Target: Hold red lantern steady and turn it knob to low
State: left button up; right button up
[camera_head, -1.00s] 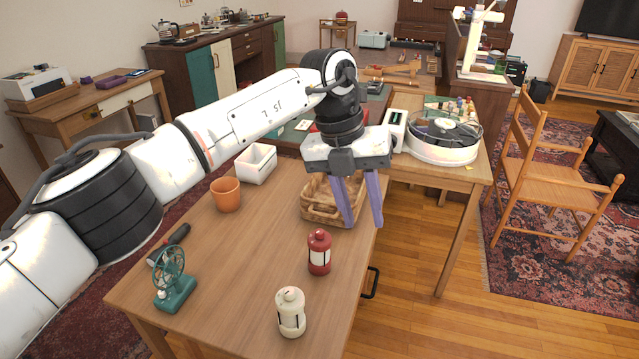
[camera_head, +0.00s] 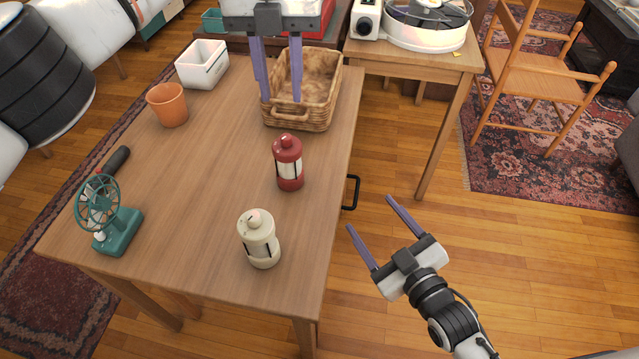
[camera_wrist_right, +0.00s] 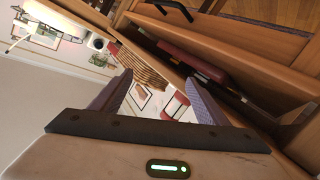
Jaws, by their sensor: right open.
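The red lantern (camera_head: 288,163) stands upright on the wooden table, near its right edge, with a pale middle band and a red top. I cannot make out its knob. My left gripper (camera_head: 281,100) is above the woven basket, behind the lantern. Its purple fingers are apart, with nothing seen between them. My right gripper (camera_head: 370,213) is open and empty off the table's right side, to the right of the lantern and apart from it. The right wrist view shows its two fingers (camera_wrist_right: 160,95) spread, pointing towards the table's side.
A cream lantern (camera_head: 259,240) stands in front of the red one. A green fan (camera_head: 113,222), orange pot (camera_head: 168,106) and white bin (camera_head: 202,65) are on the left. The woven basket (camera_head: 326,85) is behind. A black handle (camera_head: 351,192) sticks out from the table's right side.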

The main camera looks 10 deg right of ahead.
jog(key=w+r+n+t+y, duration=0.1)
jog(key=w+r+n+t, duration=0.1)
jog(key=w+r, duration=0.25)
jog(key=m+g+y, duration=0.2)
jog(key=m+y, duration=0.1)
jog(key=y, duration=0.1)
send_near(288, 163)
jog(key=w+f, duration=0.1)
jog(key=w+d+f, duration=0.1)
jog(key=w+f, duration=0.1)
jog(key=shift+w+d+f, duration=0.15)
jog(key=shift+d, duration=0.25)
jog(key=shift+a+m+y, duration=0.3)
jog(key=shift+a, duration=0.35)
jog(key=x, duration=1)
jog(key=shift+a+f, duration=0.15)
jog(key=shift+f, duration=0.1)
jog(key=shift+c, duration=0.4)
